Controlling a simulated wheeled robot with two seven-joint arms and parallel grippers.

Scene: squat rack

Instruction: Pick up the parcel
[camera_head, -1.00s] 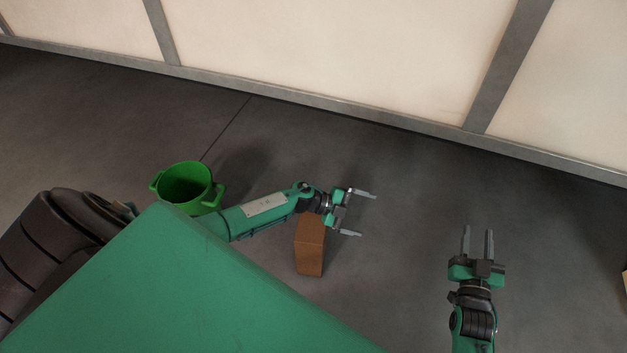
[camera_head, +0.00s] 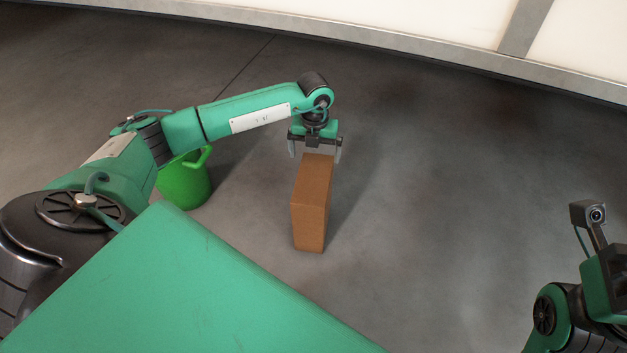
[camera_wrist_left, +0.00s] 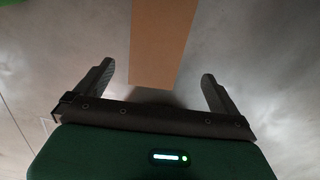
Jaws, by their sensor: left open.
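The parcel is an upright brown box (camera_head: 312,205) standing on the floor in the middle of the head view. My left gripper (camera_head: 315,153) points down at the parcel's top end, its two fingers apart on either side of the top. In the left wrist view, the parcel (camera_wrist_left: 162,42) comes in from the top edge between the two open fingers of the left gripper (camera_wrist_left: 158,77), with a gap on each side. It is not gripped. My right arm shows at the lower right of the head view; its fingers are out of the picture.
A green bucket (camera_head: 186,183) with handles stands on the floor left of the parcel, partly behind my left arm. A pale wall panel (camera_head: 420,20) with a grey frame runs along the back. The floor right of the parcel is clear.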

